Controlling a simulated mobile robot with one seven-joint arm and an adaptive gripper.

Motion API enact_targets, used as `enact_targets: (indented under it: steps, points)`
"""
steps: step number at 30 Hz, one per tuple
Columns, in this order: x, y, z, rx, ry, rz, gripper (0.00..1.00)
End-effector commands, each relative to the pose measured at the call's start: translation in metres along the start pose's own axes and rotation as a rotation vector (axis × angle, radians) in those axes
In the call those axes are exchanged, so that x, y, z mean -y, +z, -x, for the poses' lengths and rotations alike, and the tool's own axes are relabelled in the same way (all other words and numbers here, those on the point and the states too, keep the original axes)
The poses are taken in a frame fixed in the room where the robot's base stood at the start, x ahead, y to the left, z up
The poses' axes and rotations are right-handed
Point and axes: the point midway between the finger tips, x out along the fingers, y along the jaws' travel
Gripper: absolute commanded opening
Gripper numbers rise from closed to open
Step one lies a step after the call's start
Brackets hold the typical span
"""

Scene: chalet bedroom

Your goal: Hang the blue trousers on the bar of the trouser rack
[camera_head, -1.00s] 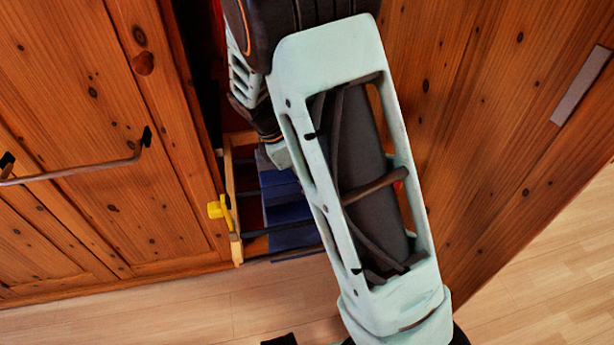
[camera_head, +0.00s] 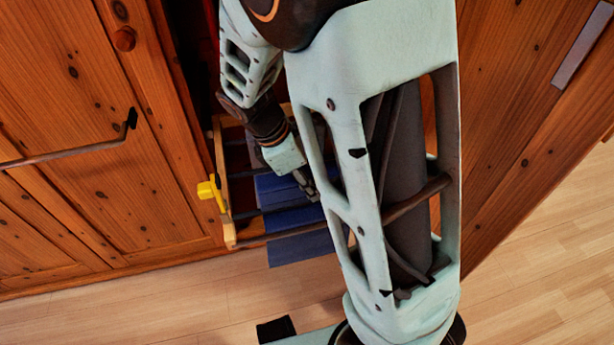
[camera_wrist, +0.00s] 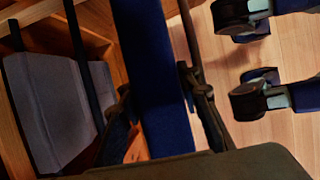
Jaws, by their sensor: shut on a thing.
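The blue trousers (camera_head: 300,246) lie across the pulled-out trouser rack (camera_head: 228,226) as a flat strip, with their near end reaching past its front bar. Whether they pass over or under each bar is unclear. My gripper (camera_head: 311,192) is shut on the trousers, above the rack, partly behind my arm in the head view. In the wrist view, the blue cloth (camera_wrist: 150,50) runs between the two fingers of my gripper (camera_wrist: 160,95). Dark bars (camera_wrist: 80,70) of the rack show left of it. My arm hides the rack's right part in the head view.
Grey folded cloth (camera_wrist: 55,105) lies on the rack's left in the wrist view. Wooden cabinet doors (camera_head: 80,110) stand left and right (camera_head: 530,120).

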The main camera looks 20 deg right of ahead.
Motion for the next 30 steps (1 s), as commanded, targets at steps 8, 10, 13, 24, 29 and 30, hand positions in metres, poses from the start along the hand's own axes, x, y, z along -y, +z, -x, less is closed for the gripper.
enact_targets:
  steps: [8,10,13,24,29,30]
  points:
    - [-0.001,-0.009,-0.022,0.000,0.000,0.000,0.00]
    - [-0.001,-0.011,-0.027,0.000,-0.001,0.000,0.00]
    - [-0.001,-0.014,-0.035,0.001,-0.001,-0.001,0.00]
    - [-0.001,-0.025,-0.060,0.001,-0.001,0.001,0.00]
    - [-0.001,-0.028,-0.068,0.000,0.000,0.000,0.00]
    - [-0.001,-0.028,-0.069,0.000,0.000,0.000,0.00]
